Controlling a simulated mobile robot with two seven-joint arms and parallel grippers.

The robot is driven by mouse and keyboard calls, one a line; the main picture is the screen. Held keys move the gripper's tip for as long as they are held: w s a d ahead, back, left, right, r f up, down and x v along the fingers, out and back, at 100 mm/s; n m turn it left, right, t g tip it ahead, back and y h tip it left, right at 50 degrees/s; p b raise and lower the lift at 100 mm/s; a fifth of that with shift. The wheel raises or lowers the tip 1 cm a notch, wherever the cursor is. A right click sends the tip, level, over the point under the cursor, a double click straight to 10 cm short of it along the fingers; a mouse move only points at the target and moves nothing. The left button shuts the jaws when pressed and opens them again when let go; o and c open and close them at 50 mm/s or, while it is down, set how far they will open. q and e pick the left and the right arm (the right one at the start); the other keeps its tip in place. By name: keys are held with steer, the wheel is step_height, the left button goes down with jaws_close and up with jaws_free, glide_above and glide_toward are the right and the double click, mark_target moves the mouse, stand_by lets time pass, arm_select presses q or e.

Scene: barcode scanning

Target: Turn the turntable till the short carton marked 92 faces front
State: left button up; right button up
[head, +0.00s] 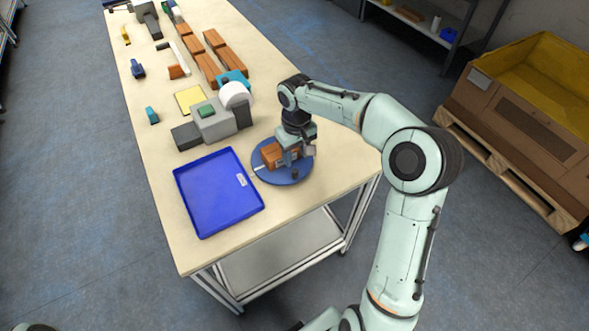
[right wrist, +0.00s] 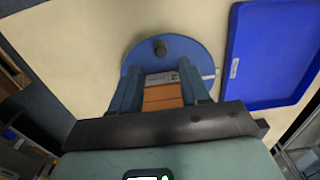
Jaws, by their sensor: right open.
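The blue round turntable (head: 270,178) lies on the table near its right edge, with a dark knob (head: 295,174) near its front rim. A short brown carton (head: 270,154) stands on the turntable, partly hidden by my right gripper. My right gripper (head: 290,160) is over the turntable, pointing down. In the right wrist view its two fingers stand apart on either side of the brown carton (right wrist: 162,97), which shows a pale label on its far edge. No number can be read. The turntable (right wrist: 190,48) and knob (right wrist: 160,47) also show there. My left gripper is not in view.
A blue tray (head: 215,205) lies left of the turntable. A grey device (head: 213,125) with a white round part (head: 236,94) stands behind. Brown blocks (head: 207,64) and a yellow pad (head: 190,99) lie farther back.

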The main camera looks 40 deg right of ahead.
mark_target(295, 171)
steer(key=f, duration=0.8)
steer(key=shift+w, duration=0.2)
jaws_close()
